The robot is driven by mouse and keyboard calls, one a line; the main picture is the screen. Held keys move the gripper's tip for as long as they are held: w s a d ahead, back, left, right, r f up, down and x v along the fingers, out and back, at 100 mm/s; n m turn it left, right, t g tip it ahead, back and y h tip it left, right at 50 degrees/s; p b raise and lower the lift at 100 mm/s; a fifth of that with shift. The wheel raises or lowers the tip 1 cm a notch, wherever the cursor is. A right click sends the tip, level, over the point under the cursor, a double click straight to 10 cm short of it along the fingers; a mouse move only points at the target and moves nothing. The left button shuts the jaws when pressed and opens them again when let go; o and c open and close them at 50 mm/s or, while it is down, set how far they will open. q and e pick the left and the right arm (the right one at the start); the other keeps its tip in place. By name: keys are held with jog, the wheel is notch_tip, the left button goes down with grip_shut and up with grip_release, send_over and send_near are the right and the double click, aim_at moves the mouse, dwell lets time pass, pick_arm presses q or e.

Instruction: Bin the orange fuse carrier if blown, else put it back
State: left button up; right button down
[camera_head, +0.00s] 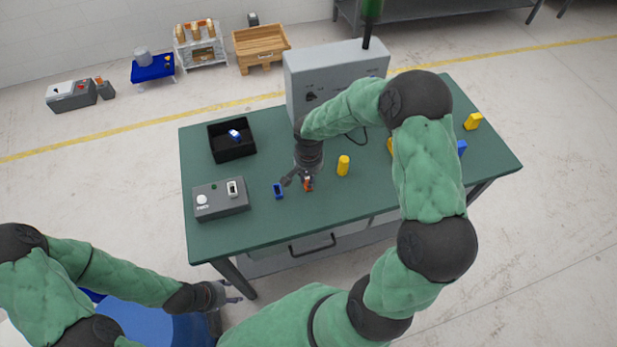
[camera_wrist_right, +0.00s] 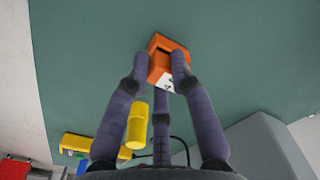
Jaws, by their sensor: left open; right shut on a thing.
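The orange fuse carrier (camera_head: 308,184) is held between the fingers of my right gripper (camera_head: 304,180), over the green table. In the right wrist view the orange carrier (camera_wrist_right: 158,44) sits between the fingertips of my right gripper (camera_wrist_right: 161,66), with a white marked face toward the camera. The fuse's condition cannot be read. A black bin (camera_head: 247,152) stands at the table's back left with a blue-and-white piece inside. A grey box (camera_head: 218,207) with a white socket and a round white dial stands at front left. My left gripper (camera_head: 228,296) is open and empty, off the table's front.
A large grey cabinet (camera_head: 318,78) stands at the back. Yellow (camera_head: 472,122) and blue (camera_head: 461,148) pieces lie at right.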

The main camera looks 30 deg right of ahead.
aim_at(308, 178)
jog(key=shift+f+b, duration=0.35)
jog(key=shift+f, duration=0.05)
jog(key=c, duration=1)
grip_release()
jog(key=shift+r, duration=0.25)
jog(key=shift+r+p, duration=1.65)
jog(key=shift+r, duration=1.1)
notch_tip(308, 178, up, 12)
